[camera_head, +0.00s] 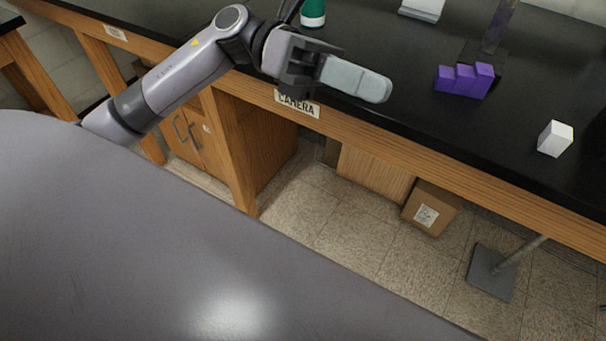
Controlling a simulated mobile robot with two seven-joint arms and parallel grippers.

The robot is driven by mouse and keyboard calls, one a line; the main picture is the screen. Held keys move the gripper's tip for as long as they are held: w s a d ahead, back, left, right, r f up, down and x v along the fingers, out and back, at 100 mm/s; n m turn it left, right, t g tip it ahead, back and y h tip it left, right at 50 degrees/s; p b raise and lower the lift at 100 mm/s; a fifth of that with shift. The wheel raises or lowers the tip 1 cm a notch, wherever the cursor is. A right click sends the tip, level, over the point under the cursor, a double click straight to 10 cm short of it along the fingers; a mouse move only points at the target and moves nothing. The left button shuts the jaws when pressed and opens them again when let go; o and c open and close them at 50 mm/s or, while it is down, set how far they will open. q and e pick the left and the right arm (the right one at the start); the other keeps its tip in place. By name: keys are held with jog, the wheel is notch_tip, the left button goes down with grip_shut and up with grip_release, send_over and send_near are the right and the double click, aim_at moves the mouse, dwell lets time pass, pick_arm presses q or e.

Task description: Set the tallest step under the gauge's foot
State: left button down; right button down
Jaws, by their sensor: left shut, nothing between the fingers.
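A purple stepped block (464,80) stands on the black bench top, with several steps side by side. Just behind it a dark upright post on a dark base (497,28) rises out of the top of the view; it may be the gauge, but its upper part is cut off. I cannot tell whether the block touches the base. My left gripper (372,85) is shut and empty, over the bench's front edge, left of the purple block and apart from it. My right gripper is not in view.
A white block (554,139) stands on the bench at the right. A green and white bottle (313,13) and a pale stacked item (422,9) are at the back. The bench top (440,125) between my left gripper and the white block is clear.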

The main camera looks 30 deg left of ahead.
pick_arm(q)
jog(key=w+a+f+m+t+y+p, duration=0.3)
jog(key=f+m+t+y, duration=0.5)
jog(key=m, duration=1)
jog(key=w+a+f+m+t+y+p, duration=0.25)
jog(key=f+m+t, duration=0.45)
jog(key=m+t, duration=0.8)
jog(key=s+a+f+n+g+y, duration=0.1)
jog(key=s+f+n+g+y, duration=0.1)
jog(key=s+f+n+g, duration=0.2)
jog(key=s+a+f+n+g+y, duration=0.2)
jog(key=s+f+g, duration=0.4)
jog(key=s+f, duration=0.4)
notch_tip(320, 180, down, 5)
jog(key=shift+s+n+y+p, duration=0.3)
jog(key=shift+n+y, duration=0.35)
jog(key=shift+n, duration=0.25)
